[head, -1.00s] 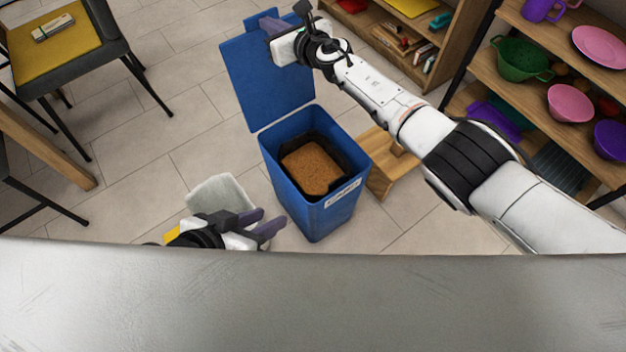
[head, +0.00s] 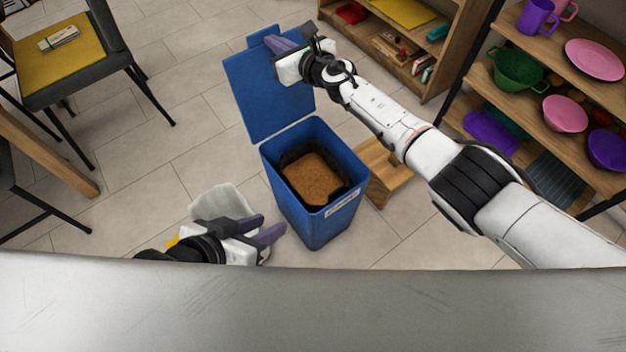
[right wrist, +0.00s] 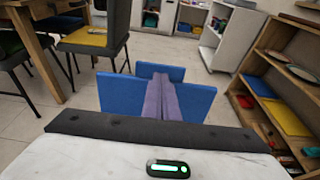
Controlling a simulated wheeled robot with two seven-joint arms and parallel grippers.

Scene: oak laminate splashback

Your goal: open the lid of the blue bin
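The blue bin (head: 318,225) stands on the floor in the middle of the head view, with brown contents inside a black liner. Its blue lid (head: 265,95) is raised, standing steeply up behind the opening. My right gripper (head: 275,44) is at the lid's upper end, beside the tab. In the right wrist view its purple fingers (right wrist: 161,85) lie together, with blue lid panels (right wrist: 125,92) on both sides; whether they touch the lid is unclear. My left gripper (head: 262,227) is open and empty, low to the left of the bin, with a gap between its fingers.
A pale container (head: 222,202) is behind my left gripper. A wooden stool (head: 392,172) stands right of the bin. Shelves with dishes (head: 540,100) fill the right side. A chair (head: 75,50) is at the upper left.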

